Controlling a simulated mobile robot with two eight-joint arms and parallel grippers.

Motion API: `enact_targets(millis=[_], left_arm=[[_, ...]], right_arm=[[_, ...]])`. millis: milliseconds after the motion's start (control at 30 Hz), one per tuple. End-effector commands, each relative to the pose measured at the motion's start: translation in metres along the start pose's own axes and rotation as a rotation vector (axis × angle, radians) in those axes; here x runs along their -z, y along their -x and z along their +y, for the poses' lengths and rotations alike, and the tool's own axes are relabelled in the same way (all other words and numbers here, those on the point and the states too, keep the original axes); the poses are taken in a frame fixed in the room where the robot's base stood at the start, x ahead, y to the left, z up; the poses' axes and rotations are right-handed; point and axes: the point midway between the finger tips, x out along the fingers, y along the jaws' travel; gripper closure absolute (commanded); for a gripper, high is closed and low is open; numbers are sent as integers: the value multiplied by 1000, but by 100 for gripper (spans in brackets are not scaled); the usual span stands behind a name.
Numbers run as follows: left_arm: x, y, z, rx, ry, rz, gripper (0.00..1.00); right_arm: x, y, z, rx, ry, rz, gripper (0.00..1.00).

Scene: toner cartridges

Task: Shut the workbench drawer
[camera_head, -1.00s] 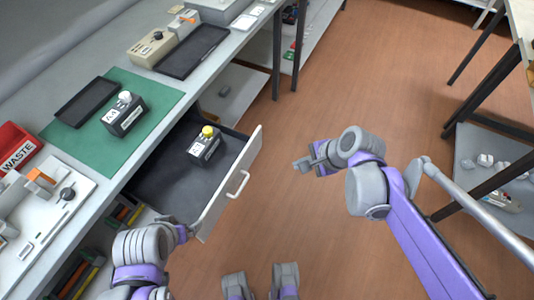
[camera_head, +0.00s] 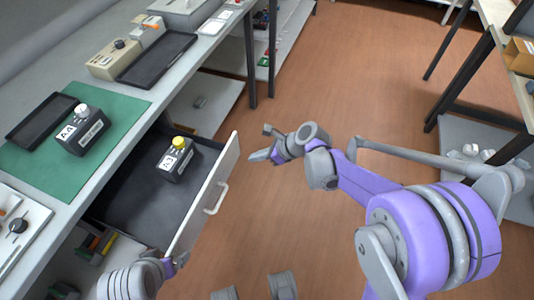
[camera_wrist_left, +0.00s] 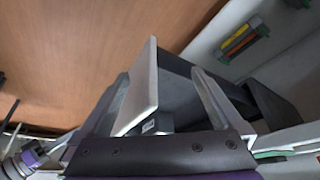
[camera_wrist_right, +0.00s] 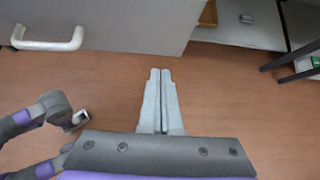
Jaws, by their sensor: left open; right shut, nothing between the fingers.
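The workbench drawer stands open, its pale front panel (camera_head: 210,190) and white bar handle (camera_head: 215,198) out over the floor. Its dark tray holds a cartridge with a yellow cap (camera_head: 176,160). My left gripper (camera_head: 172,264) is at the panel's near end. In the left wrist view its open fingers (camera_wrist_left: 159,76) lie either side of the drawer panel (camera_wrist_left: 143,92); contact cannot be told. My right gripper (camera_head: 256,156) is shut and empty, apart from the panel on its outer side. The right wrist view shows its closed fingers (camera_wrist_right: 161,74) and the handle (camera_wrist_right: 48,42).
The bench top carries a green mat (camera_head: 118,135), a cartridge with a white cap (camera_head: 82,130), a black tray (camera_head: 157,58) and a beige device (camera_head: 113,60). Shelves are below the bench. Open wooden floor (camera_head: 330,85) lies right of the drawer, with a second table beyond.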

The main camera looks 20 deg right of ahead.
Motion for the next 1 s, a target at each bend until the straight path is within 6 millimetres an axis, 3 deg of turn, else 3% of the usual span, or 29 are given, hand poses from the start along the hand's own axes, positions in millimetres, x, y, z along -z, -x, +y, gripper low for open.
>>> enact_targets(millis=[33,300,833,1000], left_arm=[[-2,-4,0,0,0,-1,0],[-2,-5,0,0,0,-2,0],[-2,-5,0,0,0,-2,0],[-2,-6,0,0,0,-2,0]], right_arm=[[1,-12,0,-2,2,0,100],[-25,-34,0,-1,2,0,100],[-30,-38,0,1,1,0,100],[-39,-48,1,-1,2,-1,100]])
